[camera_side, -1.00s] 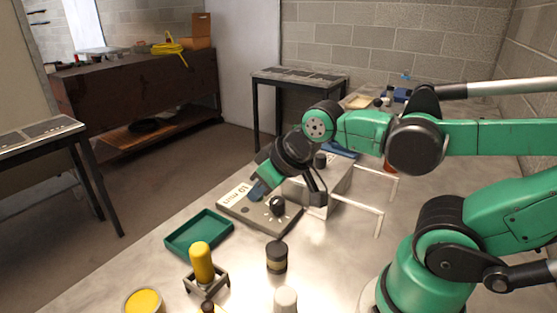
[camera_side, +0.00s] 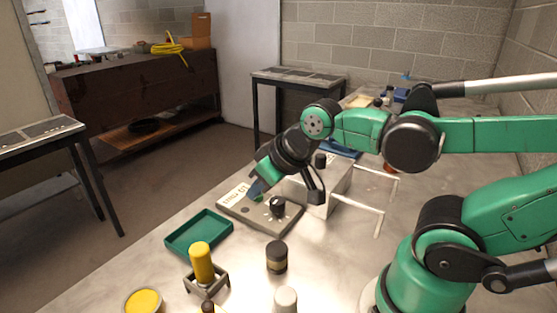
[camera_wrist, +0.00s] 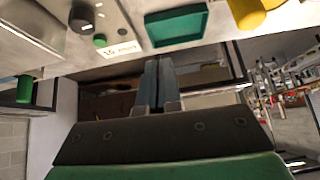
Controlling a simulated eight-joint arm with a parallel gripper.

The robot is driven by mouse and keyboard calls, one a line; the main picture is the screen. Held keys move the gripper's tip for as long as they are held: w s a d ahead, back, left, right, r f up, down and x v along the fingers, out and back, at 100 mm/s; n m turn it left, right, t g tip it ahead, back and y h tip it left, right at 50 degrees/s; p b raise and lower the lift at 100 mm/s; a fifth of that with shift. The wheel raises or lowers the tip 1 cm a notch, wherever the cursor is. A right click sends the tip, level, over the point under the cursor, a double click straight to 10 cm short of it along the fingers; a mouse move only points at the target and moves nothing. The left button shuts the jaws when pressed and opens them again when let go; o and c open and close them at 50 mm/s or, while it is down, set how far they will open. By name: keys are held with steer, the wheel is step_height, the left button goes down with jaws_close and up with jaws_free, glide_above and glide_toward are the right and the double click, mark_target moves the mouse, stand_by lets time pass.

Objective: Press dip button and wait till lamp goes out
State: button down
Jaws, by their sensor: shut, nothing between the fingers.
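A grey control panel (camera_side: 239,212) lies on the bench below my gripper. It has a black knob (camera_side: 278,206), also seen in the wrist view (camera_wrist: 82,18), and a white label with dark lettering (camera_wrist: 118,34). A small green round part (camera_wrist: 99,41) and a dark grey round part (camera_wrist: 107,52) sit near the label. I cannot tell which is the dip button or the lamp, or whether a lamp is lit. My gripper (camera_side: 257,194) is shut and empty, close above the label end of the panel; contact is unclear. Its fingers show in the wrist view (camera_wrist: 156,65).
A green tray (camera_side: 199,249) lies left of the panel. A yellow cylinder in a stand (camera_side: 201,262), a black jar (camera_side: 276,256) and a yellow-topped can (camera_side: 143,301) stand in front. A pale box with a handle-like bar (camera_side: 345,205) stands behind right.

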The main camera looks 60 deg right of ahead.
steer(key=w+d+m, duration=0.4)
steer(key=w+d, duration=0.1)
steer(key=m+t, duration=0.2)
steer(key=m, duration=0.1)
glide_above(260, 196)
steer(key=shift+f+y, duration=0.2)
steer(key=shift+y, duration=0.2)
steer(key=shift+f, duration=4.4)
steer(key=shift+f, duration=0.15)
steer(key=shift+f, duration=0.3)
steer(key=shift+r, duration=0.1)
